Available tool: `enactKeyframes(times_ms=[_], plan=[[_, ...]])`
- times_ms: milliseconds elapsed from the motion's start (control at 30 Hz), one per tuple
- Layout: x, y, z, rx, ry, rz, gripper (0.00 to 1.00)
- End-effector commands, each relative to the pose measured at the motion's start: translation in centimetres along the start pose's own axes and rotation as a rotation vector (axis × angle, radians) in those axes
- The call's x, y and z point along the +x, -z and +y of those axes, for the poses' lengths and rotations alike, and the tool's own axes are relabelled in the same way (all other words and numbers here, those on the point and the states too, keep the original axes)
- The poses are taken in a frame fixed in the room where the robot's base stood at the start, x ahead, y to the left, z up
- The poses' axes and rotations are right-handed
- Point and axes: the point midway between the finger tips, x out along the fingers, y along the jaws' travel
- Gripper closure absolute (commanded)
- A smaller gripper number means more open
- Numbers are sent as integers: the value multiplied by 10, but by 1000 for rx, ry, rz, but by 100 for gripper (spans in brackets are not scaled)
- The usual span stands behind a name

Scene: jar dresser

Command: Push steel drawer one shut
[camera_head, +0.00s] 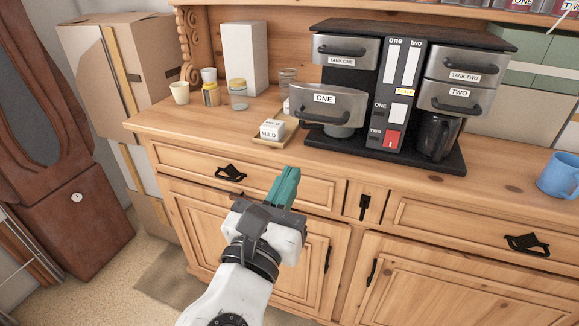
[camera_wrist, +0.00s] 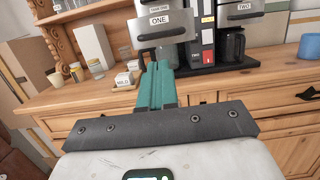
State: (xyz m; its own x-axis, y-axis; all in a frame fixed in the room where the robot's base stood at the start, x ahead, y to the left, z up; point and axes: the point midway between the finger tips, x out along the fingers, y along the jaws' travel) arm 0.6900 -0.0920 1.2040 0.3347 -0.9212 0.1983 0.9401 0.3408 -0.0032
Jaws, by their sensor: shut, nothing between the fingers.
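Steel drawer one (camera_head: 323,102) is the steel front labelled ONE with a dark handle, on the left half of the black double coffee machine (camera_head: 440,40). It stands forward of the steel front TWO (camera_head: 455,97) on the right half, so it is pulled out. Drawer one also shows in the wrist view (camera_wrist: 160,27), just beyond my fingertips. My gripper (camera_head: 287,172) has teal fingers, which are shut and empty. In the head view it is in front of the dresser's edge, below and left of drawer one, apart from it. The fingers also show in the wrist view (camera_wrist: 158,68).
A small tray (camera_head: 276,143) with white blocks labelled MILD lies on the dresser top (camera_head: 200,120), left of the machine. Jars, cups and a tall white box (camera_head: 244,58) stand farther left. A blue mug (camera_head: 559,175) stands at the right.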

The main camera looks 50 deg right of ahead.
Motion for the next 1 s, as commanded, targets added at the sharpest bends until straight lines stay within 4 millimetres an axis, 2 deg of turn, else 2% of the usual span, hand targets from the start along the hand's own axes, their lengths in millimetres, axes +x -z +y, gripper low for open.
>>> enactKeyframes(times_ms=[400,600,800,1000], plan=[[82,-1,-1,2,4,2,100],[111,0,-1,2,2,3,100],[124,1,-1,3,1,3,100],[126,1,0,3,0,3,100]])
